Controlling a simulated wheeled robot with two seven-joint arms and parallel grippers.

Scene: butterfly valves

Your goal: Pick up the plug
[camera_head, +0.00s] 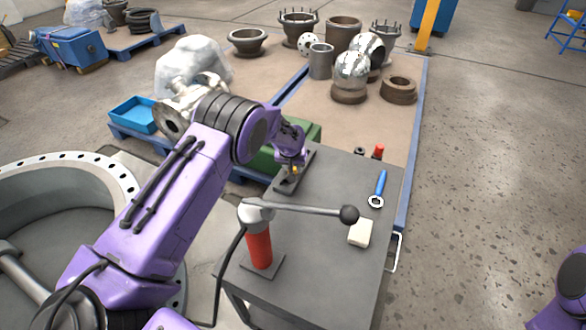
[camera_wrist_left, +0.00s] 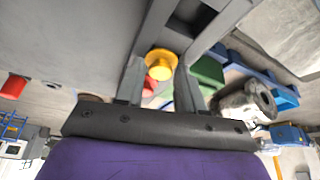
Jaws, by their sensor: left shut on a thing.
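My left gripper (camera_head: 293,174) is over the back left part of the grey table (camera_head: 318,235), with its fingers pointing down. In the left wrist view its two fingers (camera_wrist_left: 158,72) are closed around a round yellow piece (camera_wrist_left: 160,62), which looks like the plug. In the head view only a small yellow bit of it (camera_head: 295,170) shows between the fingers, low over a dark metal fixture (camera_head: 290,184). I cannot tell whether the plug touches that fixture. Only part of my right arm shows, at the lower right; its gripper is out of view.
On the table are a lever with a black knob (camera_head: 349,214) on a red post (camera_head: 258,246), a blue wrench (camera_head: 379,187), a pale block (camera_head: 360,233) and a red-capped item (camera_head: 378,152). A green box (camera_head: 266,158) stands behind the table.

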